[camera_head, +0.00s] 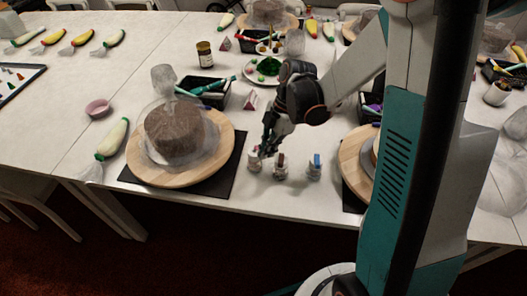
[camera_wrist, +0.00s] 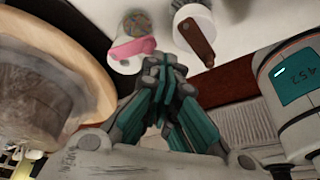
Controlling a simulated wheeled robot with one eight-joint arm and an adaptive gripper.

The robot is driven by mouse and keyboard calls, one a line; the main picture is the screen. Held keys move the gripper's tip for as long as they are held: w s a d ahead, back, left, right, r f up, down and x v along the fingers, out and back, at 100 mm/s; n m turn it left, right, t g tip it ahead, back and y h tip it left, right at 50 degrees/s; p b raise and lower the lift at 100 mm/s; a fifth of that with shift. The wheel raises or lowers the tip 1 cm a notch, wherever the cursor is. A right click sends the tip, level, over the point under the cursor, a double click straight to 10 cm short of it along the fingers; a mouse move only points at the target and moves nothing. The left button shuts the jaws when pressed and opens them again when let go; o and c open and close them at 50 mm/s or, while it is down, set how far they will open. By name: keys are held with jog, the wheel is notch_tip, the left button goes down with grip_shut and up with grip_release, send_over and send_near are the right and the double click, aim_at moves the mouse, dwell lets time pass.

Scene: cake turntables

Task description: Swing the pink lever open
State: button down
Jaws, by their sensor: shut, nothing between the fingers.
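The pink lever (camera_wrist: 133,48) lies across a small white-and-metal fixture (camera_wrist: 135,22) at the top of the wrist view. My gripper (camera_wrist: 165,66) is shut and empty, with its fingertips just beside the right end of the lever. I cannot tell whether they touch it. In the camera_head view my gripper (camera_head: 267,148) points down at the leftmost of three small fixtures (camera_head: 254,164) near the table's front edge. The fingers partly cover it there, and the pink lever is not clear in that view.
A fixture with a brown lever (camera_wrist: 197,42) stands close on the right. One with a blue lever (camera_head: 317,160) stands beyond it. A wooden turntable (camera_head: 215,165) bearing a brown cake (camera_head: 174,132) is on the left. A black bin (camera_head: 205,92) stands behind.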

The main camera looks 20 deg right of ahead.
jog(key=shift+w+d, duration=0.25)
jog(key=shift+d, duration=0.3)
